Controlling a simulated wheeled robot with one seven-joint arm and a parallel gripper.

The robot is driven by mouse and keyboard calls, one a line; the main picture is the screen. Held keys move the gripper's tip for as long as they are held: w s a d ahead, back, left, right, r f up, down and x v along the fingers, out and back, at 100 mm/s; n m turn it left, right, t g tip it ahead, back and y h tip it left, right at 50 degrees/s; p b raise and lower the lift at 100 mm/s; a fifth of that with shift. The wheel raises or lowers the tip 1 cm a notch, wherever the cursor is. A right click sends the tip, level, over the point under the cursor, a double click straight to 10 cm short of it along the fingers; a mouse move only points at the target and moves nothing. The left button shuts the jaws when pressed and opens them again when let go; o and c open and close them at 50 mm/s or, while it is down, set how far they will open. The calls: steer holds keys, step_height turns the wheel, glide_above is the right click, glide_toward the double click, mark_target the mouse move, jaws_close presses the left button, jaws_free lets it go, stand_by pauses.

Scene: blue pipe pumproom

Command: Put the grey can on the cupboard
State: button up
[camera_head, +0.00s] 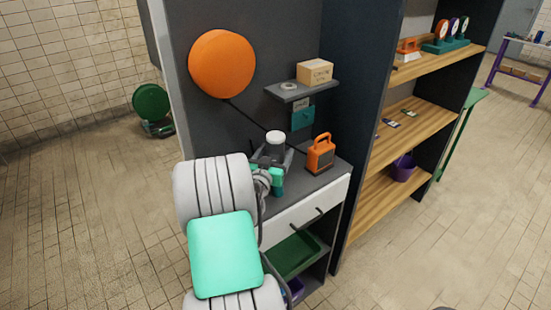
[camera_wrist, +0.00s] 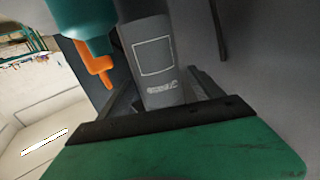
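The grey can (camera_head: 275,151) with a white top stands upright at my gripper (camera_head: 272,160), over the counter of the dark cupboard unit (camera_head: 335,192). In the wrist view the grey can (camera_wrist: 157,62) fills the middle, with a pale square outline and small lettering on its side. The dark fingers of my gripper (camera_wrist: 160,85) lie on either side of it. I cannot tell whether they press on it or stand slightly apart. The can's lower end is hidden in the head view, so its contact with the counter is unclear.
An orange lantern-like device (camera_head: 320,154) stands close to the right of the can. Above is a small shelf (camera_head: 289,91) with a cardboard box (camera_head: 315,72). A teal device (camera_head: 302,116) hangs below it. Wooden shelves (camera_head: 408,122) stand at right. The tiled floor at left is mostly clear.

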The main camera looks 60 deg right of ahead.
jaws_close()
stand_by(0.6)
